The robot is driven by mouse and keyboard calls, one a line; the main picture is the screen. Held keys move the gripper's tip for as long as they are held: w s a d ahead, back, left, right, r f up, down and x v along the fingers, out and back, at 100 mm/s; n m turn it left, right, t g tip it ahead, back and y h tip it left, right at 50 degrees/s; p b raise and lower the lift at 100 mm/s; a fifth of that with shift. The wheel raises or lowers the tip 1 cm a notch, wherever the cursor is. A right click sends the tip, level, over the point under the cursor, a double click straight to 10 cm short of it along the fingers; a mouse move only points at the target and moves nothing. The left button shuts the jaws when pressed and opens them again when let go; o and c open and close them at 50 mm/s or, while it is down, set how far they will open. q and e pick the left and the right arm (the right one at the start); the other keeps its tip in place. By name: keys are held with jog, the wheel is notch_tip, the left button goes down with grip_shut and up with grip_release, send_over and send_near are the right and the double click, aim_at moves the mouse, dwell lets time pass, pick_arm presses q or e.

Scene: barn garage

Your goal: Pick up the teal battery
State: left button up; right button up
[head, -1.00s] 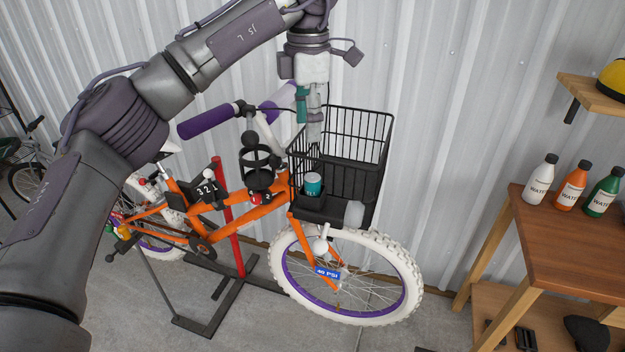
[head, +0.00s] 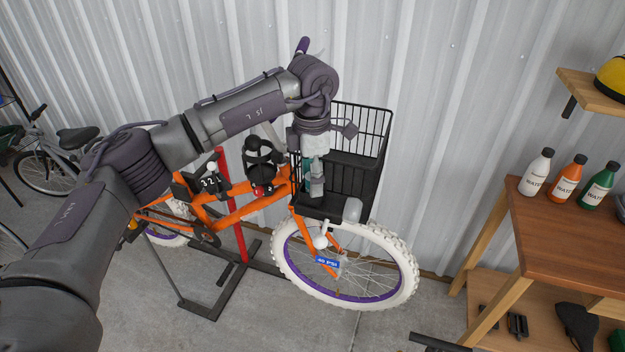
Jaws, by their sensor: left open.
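My left gripper (head: 316,188) points down at the front of the black wire basket (head: 372,150) on the orange bike. Its fingers are over the small black holder (head: 325,212) at the basket's lower front. The jaws are open, and I cannot tell whether the fingers touch the battery. My right gripper is out of view.
The orange bike (head: 238,215) stands in a red and black stand (head: 238,215). A wooden table (head: 570,240) at right holds white, orange and green water bottles. A corrugated metal wall is close behind the basket.

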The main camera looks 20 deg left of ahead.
pick_arm(q)
grip_shut()
dwell(0.3)
jog(key=shift+r+b, duration=0.45)
jog(key=r+b, duration=0.1)
jog(key=d+r+b, duration=0.1)
jog(key=r, duration=0.1)
jog(key=shift+d+r, duration=0.15)
jog(key=shift+r, duration=0.05)
jog(key=d+r+b, duration=0.3)
jog(key=d+r, duration=0.3)
jog(key=d, duration=0.4)
jog(key=shift+d+r, duration=0.25)
jog(key=shift+r, duration=0.15)
